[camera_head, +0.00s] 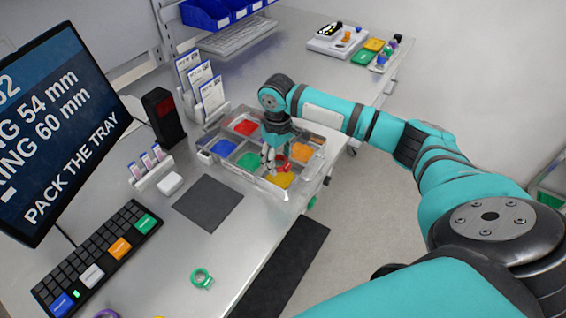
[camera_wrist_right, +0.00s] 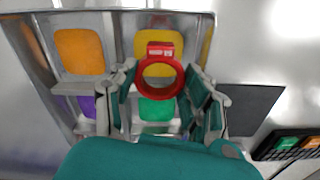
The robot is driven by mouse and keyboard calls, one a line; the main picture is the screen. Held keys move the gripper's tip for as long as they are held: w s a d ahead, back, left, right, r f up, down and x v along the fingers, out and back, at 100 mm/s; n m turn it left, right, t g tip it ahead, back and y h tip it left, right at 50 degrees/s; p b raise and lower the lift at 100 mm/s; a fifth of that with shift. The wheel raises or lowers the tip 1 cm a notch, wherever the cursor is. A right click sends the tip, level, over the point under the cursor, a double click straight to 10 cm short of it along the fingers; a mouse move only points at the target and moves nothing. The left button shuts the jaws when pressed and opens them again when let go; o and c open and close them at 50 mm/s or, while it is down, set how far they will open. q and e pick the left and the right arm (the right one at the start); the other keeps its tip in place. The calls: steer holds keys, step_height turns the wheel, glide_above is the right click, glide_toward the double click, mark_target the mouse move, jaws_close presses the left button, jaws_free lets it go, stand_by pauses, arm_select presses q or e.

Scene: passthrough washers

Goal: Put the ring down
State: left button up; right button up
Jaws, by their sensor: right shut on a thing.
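A red ring (camera_head: 281,162) is held in my right gripper (camera_head: 272,158), above the clear tray (camera_head: 262,189) with coloured compartments. In the right wrist view the red ring (camera_wrist_right: 182,73) stands between the two fingers, with its small red block facing away from my palm. The tray's yellow pad (camera_head: 281,180), green pad (camera_head: 248,160) and orange pad (camera_head: 302,152) lie around and below the gripper. A purple pad (camera_wrist_right: 87,105) shows partly behind a finger in the wrist view. Whether the ring touches the tray is unclear. My left gripper is out of view.
A green ring (camera_head: 202,278) lies on the grey bench, and a purple ring (camera_head: 107,314) shows at the bottom edge. A dark mat (camera_head: 208,203), a keyboard (camera_head: 98,258) and a screen (camera_head: 60,120) are left of the tray. Card holders (camera_head: 207,88) stand behind it.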

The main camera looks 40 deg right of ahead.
mark_target(279, 177)
steer(key=shift+f, duration=0.45)
step_height(279, 177, down, 3)
steer(key=shift+w+d+f+p, duration=0.1)
steer(key=shift+d+f+p, duration=0.1)
steer(key=shift+p, duration=0.25)
steer(key=shift+f, duration=0.35)
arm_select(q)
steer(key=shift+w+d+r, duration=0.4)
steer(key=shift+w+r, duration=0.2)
arm_select(e)
steer(key=shift+a, duration=0.1)
steer(key=shift+f, duration=0.15)
steer(key=o, duration=0.6)
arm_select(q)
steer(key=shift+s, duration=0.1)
arm_select(e)
steer(key=shift+o, duration=0.2)
